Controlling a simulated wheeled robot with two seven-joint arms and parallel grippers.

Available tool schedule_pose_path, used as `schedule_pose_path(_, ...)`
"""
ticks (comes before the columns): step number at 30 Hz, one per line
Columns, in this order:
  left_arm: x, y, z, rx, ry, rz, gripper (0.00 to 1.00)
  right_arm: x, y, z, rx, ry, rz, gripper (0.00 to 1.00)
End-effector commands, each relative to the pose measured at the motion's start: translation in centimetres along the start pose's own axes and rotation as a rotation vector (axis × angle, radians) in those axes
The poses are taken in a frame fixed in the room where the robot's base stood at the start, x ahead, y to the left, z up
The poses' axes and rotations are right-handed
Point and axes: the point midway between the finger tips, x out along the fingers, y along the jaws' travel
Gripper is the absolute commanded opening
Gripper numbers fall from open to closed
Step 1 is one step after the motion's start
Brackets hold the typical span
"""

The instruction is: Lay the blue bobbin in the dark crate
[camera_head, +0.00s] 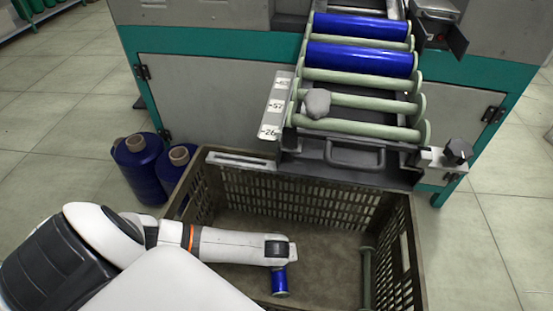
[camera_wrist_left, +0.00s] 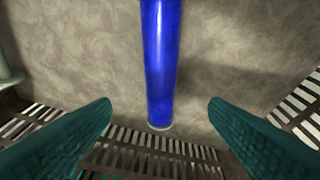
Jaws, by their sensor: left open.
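The blue bobbin (camera_head: 280,283) is inside the dark crate (camera_head: 410,262), partly covered by my left wrist in the head view. In the left wrist view the blue bobbin (camera_wrist_left: 160,60) runs down from the top edge, its pale end rim near the slatted crate wall (camera_wrist_left: 150,150). My left gripper (camera_wrist_left: 160,108) is open, with one teal finger on each side of the bobbin's line and a gap to both. In the head view my left arm reaches into the crate; its fingers are mostly hidden. Whether the bobbin's whole length touches the floor cannot be told. My right gripper is not in view.
A pale green spool (camera_head: 366,278) lies along the crate's right side. Above the crate, a machine rack holds blue bobbins (camera_head: 358,58), green spools (camera_head: 360,128) and a grey lump (camera_head: 317,103). Dark blue cones (camera_head: 140,168) stand left of the crate. The crate's middle floor is clear.

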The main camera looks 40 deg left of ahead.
Motion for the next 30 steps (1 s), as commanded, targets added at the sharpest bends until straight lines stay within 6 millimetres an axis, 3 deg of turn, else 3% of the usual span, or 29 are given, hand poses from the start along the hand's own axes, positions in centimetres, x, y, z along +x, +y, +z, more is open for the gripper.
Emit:
schedule_pose_path(1,-1.2,0.0,-0.1,0.002,0.0,0.002,0.69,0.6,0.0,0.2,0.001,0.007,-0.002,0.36)
schedule_pose_path(6,-2.5,0.0,-0.1,0.0,0.001,0.0,0.69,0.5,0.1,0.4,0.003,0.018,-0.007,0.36)
schedule_pose_path(30,-2.6,0.0,0.0,0.0,0.001,0.001,0.69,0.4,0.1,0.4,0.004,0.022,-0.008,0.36)
